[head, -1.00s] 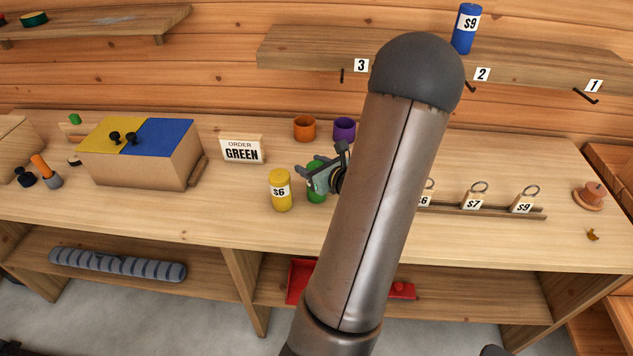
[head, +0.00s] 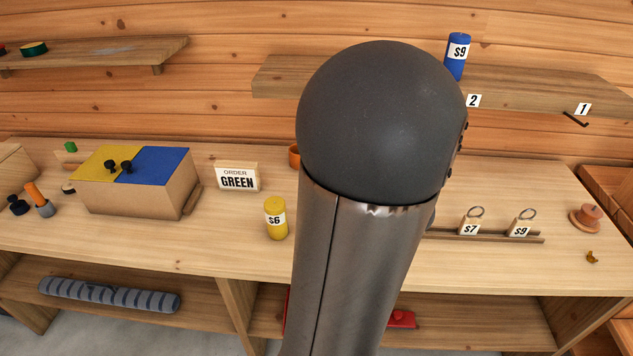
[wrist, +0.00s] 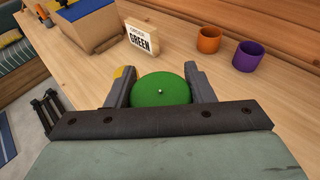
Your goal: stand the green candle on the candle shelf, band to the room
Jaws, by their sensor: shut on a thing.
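The green candle shows in the wrist view as a round green top (wrist: 161,89) between the two fingers of my gripper (wrist: 160,88). The gripper is shut on it. The candle's band is hidden, and I cannot tell whether its base touches the bench. In the head view my own arm hides the gripper and the green candle. The wall shelf (head: 540,93) at the upper right has a blue candle (head: 457,56) with a $9 band standing on it, and number tags 2 and 1 on its front edge. Tag 3 is hidden.
A yellow $6 candle (head: 276,218) stands on the bench near an ORDER GREEN sign (head: 238,177). An orange cup (wrist: 209,40) and a purple cup (wrist: 250,56) stand behind. Price tags with rings (head: 471,222) stand in a rail at right. A box with a yellow and blue lid (head: 140,185) is at left.

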